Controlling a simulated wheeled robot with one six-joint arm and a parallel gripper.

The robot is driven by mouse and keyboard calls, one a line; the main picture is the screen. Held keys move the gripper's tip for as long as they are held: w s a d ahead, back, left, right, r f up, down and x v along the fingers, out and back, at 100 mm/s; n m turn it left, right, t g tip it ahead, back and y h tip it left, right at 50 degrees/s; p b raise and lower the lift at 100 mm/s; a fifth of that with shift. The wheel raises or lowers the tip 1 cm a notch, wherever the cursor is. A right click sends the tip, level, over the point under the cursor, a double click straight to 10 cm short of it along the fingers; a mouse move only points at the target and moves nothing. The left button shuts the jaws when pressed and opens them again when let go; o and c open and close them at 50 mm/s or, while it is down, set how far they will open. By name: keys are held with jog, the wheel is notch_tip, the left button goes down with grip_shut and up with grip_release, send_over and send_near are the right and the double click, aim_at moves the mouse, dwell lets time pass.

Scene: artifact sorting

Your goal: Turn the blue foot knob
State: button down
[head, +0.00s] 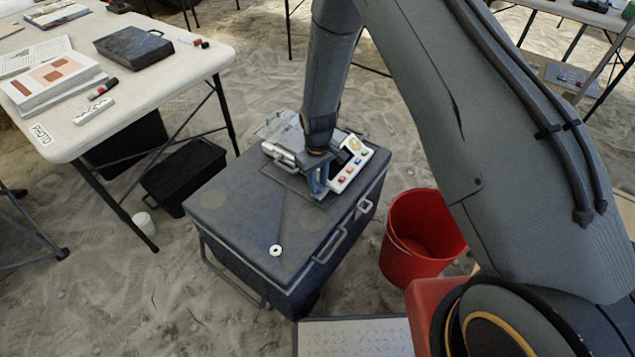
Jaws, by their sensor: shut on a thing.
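A white device (352,167) with a dark screen and several coloured buttons sits on the lid of a dark grey case (235,220). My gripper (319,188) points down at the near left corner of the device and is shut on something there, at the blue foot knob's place. The fingers and wrist cover the spot, so the knob itself cannot be made out clearly, nor how far it is turned. A clear tray-like part (286,134) of the device shows behind my wrist.
A small white ring (276,250) lies on the case lid near its front edge. A red bucket (423,225) stands on the sand to the right. A white table (150,85) with books and a dark box is at the left. The lid's left part is clear.

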aim_at(319, 186)
jog(key=m, duration=0.4)
jog(key=shift+m, duration=0.3)
jog(key=shift+w+m, duration=0.1)
jog(key=shift+m, duration=1.7)
jog(key=c, duration=1.5)
grip_release()
jog(key=shift+r, duration=0.1)
notch_tip(319, 186, up, 7)
jog(key=shift+r, duration=0.1)
jog(key=shift+d+r, duration=0.1)
jog(key=shift+r, duration=0.15)
